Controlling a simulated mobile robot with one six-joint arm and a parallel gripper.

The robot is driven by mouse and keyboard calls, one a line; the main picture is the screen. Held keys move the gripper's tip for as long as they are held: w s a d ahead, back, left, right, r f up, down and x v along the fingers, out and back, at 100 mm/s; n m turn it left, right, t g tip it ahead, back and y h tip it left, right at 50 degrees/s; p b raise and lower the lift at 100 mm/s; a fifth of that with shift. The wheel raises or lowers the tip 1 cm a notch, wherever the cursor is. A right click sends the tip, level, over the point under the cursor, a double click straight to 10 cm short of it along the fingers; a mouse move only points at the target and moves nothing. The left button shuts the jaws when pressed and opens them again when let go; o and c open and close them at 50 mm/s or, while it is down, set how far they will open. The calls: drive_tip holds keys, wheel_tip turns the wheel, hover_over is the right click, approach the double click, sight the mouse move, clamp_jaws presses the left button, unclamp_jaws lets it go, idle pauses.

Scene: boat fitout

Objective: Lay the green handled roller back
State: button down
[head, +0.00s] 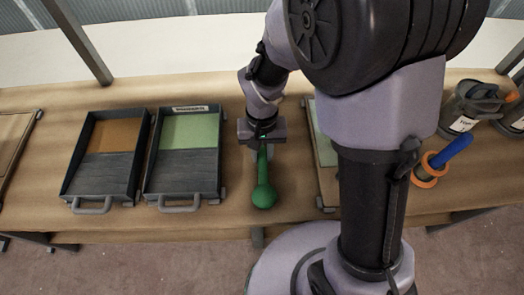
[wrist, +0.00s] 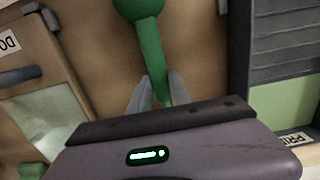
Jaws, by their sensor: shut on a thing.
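My gripper (head: 262,137) is shut on the green handle of the roller (head: 264,193), over the table between the green-floored tray (head: 184,205) and a board on the right. The handle's rounded end points toward the front edge of the table. In the wrist view, my gripper's fingers (wrist: 157,92) close on both sides of the narrow green shaft, and the thick green end of the roller (wrist: 140,8) is at the top. The rest of the roller is hidden behind my gripper. I cannot tell whether the roller touches the table.
A tray with a brown floor (head: 75,189) stands left of the green-floored one. A pale green panel board (head: 326,180) is partly behind my arm. At the right are a blue-handled tool in an orange ring (head: 427,181) and a dark labelled container (head: 460,122).

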drive_tip(key=c, duration=1.1)
unclamp_jaws()
drive_tip(key=shift+r, duration=0.1)
drive_tip(key=shift+r, duration=0.1)
wheel_tip(320, 180, up, 17)
drive_tip(key=w+p, duration=0.1)
drive_tip(key=p, duration=0.7)
drive_tip(key=s+d+r+m+t, duration=0.1)
drive_tip(key=s+d+r+t, duration=0.1)
drive_tip(key=s+r, duration=0.1)
drive_tip(key=s+d+r+m+t+y, duration=0.1)
drive_tip(key=s+d+r+t, duration=0.1)
drive_tip(key=s+r, duration=0.2)
drive_tip(key=s+d+r+m+t+y, duration=0.1)
drive_tip(key=s+d+r+m+t, duration=0.1)
drive_tip(key=s+r, duration=0.2)
drive_tip(key=shift+s+d+r+t, duration=0.2)
drive_tip(key=shift+d+r+t, duration=0.2)
drive_tip(key=shift+r, duration=0.3)
